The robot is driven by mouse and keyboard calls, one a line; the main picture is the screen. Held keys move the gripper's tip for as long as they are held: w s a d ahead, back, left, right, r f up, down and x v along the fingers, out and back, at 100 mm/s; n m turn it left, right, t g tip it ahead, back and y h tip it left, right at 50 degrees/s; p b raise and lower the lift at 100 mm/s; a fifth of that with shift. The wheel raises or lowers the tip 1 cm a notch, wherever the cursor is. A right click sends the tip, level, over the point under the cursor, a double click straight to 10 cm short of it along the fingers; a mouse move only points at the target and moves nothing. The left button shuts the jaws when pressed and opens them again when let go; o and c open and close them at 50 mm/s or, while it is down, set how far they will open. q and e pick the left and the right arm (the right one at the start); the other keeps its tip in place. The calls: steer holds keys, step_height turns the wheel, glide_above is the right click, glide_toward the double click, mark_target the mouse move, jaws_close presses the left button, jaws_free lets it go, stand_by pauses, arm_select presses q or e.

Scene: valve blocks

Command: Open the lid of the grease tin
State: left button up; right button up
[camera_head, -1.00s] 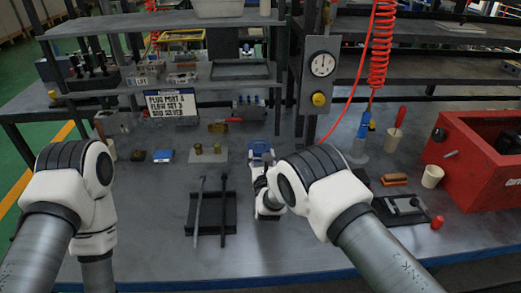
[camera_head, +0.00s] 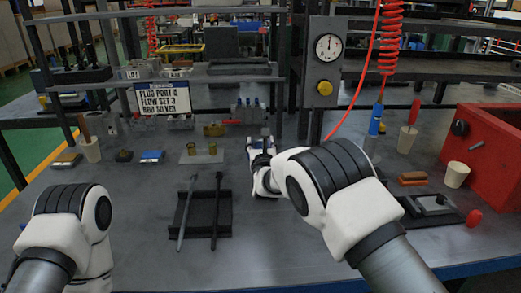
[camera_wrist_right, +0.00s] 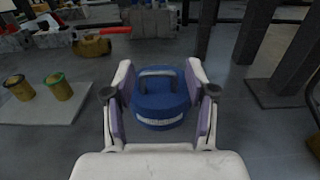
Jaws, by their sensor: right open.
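The grease tin (camera_wrist_right: 160,105) is a round blue tin with a grey bar handle on its lid and a pale label band low on its side. In the right wrist view it stands upright between the two fingers of my right gripper (camera_wrist_right: 158,108), which is open, with its pads on either side of the tin. I cannot tell whether either pad touches it. The lid (camera_wrist_right: 150,84) looks closed. In the head view my right gripper (camera_head: 262,148) is on the bench's middle and mostly hides the tin. My left arm shows at the lower left, its gripper out of view.
A black tray (camera_head: 228,214) with two rods lies left of my right gripper. A plate with two small brass cylinders (camera_head: 190,149) is farther left. A red box (camera_head: 490,150), a cream cup (camera_head: 456,174) and a black fixture (camera_head: 434,212) are at the right. The front bench is clear.

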mark_target(260, 146)
jaws_close()
steer(key=shift+r+p, duration=0.35)
steer(key=shift+p, duration=0.1)
steer(key=r+g+p, duration=0.1)
steer(key=p, duration=0.2)
steer(key=w+r+g+p, duration=0.1)
steer(key=p, duration=0.2)
steer(key=shift+r+g, duration=0.35)
steer(key=shift+g, duration=0.05)
steer(key=g+p, duration=0.1)
steer(key=p, duration=0.3)
steer(key=w+g+p, duration=0.1)
steer(key=p, duration=0.4)
steer(key=shift+r+g+p, duration=0.3)
steer(key=shift+w+f+p, duration=0.1)
steer(key=shift+f+p, duration=0.05)
steer(key=shift+p, duration=0.2)
steer(key=shift+f, duration=0.25)
